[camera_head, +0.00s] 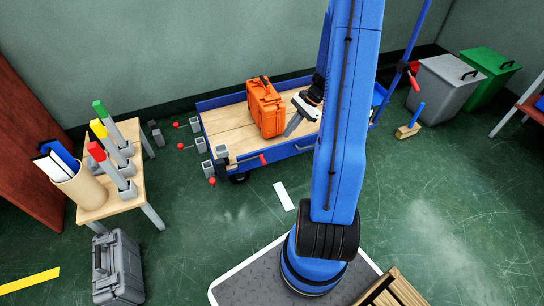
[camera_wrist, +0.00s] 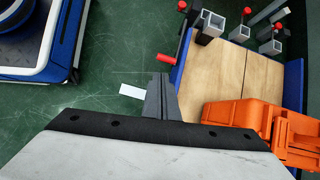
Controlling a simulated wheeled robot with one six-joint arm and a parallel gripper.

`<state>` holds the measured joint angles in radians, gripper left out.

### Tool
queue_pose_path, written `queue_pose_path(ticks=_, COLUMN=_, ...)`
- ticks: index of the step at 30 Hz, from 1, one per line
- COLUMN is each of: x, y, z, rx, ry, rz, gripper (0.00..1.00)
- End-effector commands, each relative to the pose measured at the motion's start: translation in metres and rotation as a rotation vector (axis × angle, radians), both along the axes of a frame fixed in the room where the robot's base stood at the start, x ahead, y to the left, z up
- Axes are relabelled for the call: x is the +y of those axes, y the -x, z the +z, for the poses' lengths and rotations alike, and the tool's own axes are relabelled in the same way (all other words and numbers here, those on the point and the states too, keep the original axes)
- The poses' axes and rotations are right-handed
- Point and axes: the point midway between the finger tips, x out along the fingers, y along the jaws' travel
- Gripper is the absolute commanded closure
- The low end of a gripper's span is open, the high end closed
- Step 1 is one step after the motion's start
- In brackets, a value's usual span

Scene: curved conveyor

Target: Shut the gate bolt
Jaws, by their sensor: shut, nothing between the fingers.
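A blue-edged cart (camera_head: 225,101) with a wooden deck stands near the back wall. A small red handle (camera_head: 264,159) is at its front blue side and seems to be the gate bolt's; the bolt itself is too small to make out. The same red handle shows in the wrist view (camera_wrist: 168,58), beside the cart's blue edge. My gripper (camera_head: 290,132) is shut and empty, over the front of the deck beside an orange case. In the wrist view my gripper's fingers (camera_wrist: 160,88) are together, just below the red handle in the picture, with no contact visible.
The orange case (camera_head: 266,107) stands on the deck; it also shows in the wrist view (camera_wrist: 235,115). Grey square sockets (camera_head: 222,151) and red knobs surround the cart's left end. A wooden table (camera_head: 92,212) and a grey case (camera_head: 117,268) are left. The floor in front is mostly clear.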

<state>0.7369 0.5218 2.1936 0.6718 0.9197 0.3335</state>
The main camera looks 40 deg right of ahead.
Motion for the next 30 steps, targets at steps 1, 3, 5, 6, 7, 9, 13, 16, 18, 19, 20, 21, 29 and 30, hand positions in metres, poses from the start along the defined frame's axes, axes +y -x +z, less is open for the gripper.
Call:
queue_pose_path(ticks=1, x=-0.007, y=0.002, z=-0.013, rx=0.017, ry=-0.020, rz=-0.035, gripper=1.00)
queue_pose_path(ticks=3, x=-0.015, y=0.003, z=-0.026, rx=0.034, ry=-0.039, rz=-0.074, gripper=1.00)
queue_pose_path(ticks=5, x=-0.019, y=0.004, z=-0.035, rx=0.044, ry=-0.052, rz=-0.101, gripper=1.00)
queue_pose_path(ticks=6, x=-0.022, y=0.004, z=-0.039, rx=0.050, ry=-0.059, rz=-0.114, gripper=1.00)
queue_pose_path(ticks=7, x=-0.024, y=0.005, z=-0.042, rx=0.053, ry=-0.063, rz=-0.122, gripper=1.00)
queue_pose_path(ticks=9, x=-0.026, y=0.005, z=-0.047, rx=0.059, ry=-0.069, rz=-0.136, gripper=1.00)
queue_pose_path(ticks=13, x=-0.024, y=0.005, z=-0.052, rx=0.062, ry=-0.074, rz=-0.143, gripper=1.00)
queue_pose_path(ticks=16, x=-0.018, y=0.004, z=-0.060, rx=0.063, ry=-0.074, rz=-0.143, gripper=1.00)
queue_pose_path(ticks=18, x=-0.011, y=0.002, z=-0.068, rx=0.063, ry=-0.075, rz=-0.141, gripper=1.00)
queue_pose_path(ticks=19, x=-0.008, y=0.002, z=-0.072, rx=0.064, ry=-0.075, rz=-0.141, gripper=1.00)
queue_pose_path(ticks=20, x=-0.004, y=0.001, z=-0.075, rx=0.064, ry=-0.075, rz=-0.141, gripper=1.00)
queue_pose_path(ticks=21, x=0.000, y=0.000, z=-0.081, rx=0.064, ry=-0.076, rz=-0.140, gripper=1.00)
queue_pose_path(ticks=29, x=0.029, y=-0.006, z=-0.116, rx=0.063, ry=-0.075, rz=-0.140, gripper=1.00)
queue_pose_path(ticks=30, x=0.033, y=-0.007, z=-0.121, rx=0.064, ry=-0.075, rz=-0.141, gripper=1.00)
